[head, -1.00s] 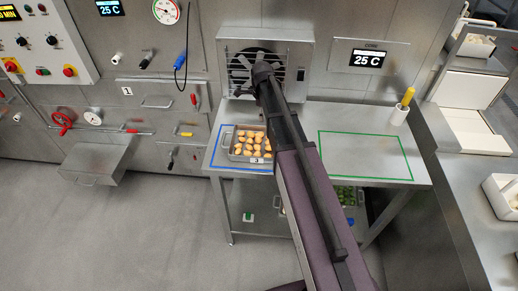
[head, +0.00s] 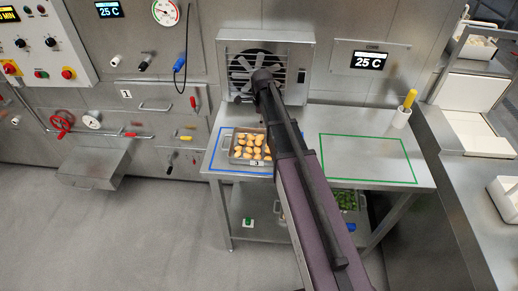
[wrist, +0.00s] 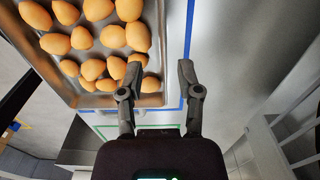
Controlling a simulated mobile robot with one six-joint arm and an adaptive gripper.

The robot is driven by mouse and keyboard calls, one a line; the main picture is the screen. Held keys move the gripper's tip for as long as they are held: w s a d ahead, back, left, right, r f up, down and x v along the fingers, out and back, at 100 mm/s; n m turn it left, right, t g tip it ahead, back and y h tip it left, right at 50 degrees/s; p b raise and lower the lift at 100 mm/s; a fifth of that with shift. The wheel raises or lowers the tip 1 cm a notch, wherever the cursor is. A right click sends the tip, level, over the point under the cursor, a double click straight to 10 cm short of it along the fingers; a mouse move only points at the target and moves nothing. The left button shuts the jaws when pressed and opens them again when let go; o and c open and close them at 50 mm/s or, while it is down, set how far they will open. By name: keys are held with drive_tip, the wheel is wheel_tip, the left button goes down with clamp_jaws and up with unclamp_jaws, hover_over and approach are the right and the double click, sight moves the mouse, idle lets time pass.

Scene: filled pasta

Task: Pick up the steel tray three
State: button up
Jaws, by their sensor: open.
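The steel tray (head: 233,153), with a "3" label on its front, holds several golden filled pasta pieces. It sits inside the blue outline at the left of the steel table. In the wrist view the tray (wrist: 152,100) fills the upper left, with pasta in it. My gripper (wrist: 161,75) is open, its two fingers apart with nothing gripped. Its left finger overlaps the tray's edge in the picture; I cannot tell whether they touch.
A green outline (head: 366,137) marks an empty area at the table's right. A white holder with a yellow-handled tool (head: 402,117) stands at the back right. A fan unit (head: 265,68) is behind the table. A lower shelf holds green items (head: 346,200).

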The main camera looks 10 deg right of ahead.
sight(259, 146)
drive_tip(key=shift+w+f+b, duration=0.15)
drive_tip(key=shift+f+b, duration=0.5)
drive_tip(key=shift+f, duration=0.1)
drive_tip(key=shift+w+f+b, duration=0.15)
drive_tip(key=shift+f+b, duration=0.45)
drive_tip(key=shift+f, duration=0.1)
drive_tip(key=shift+f+b, duration=0.95)
clamp_jaws()
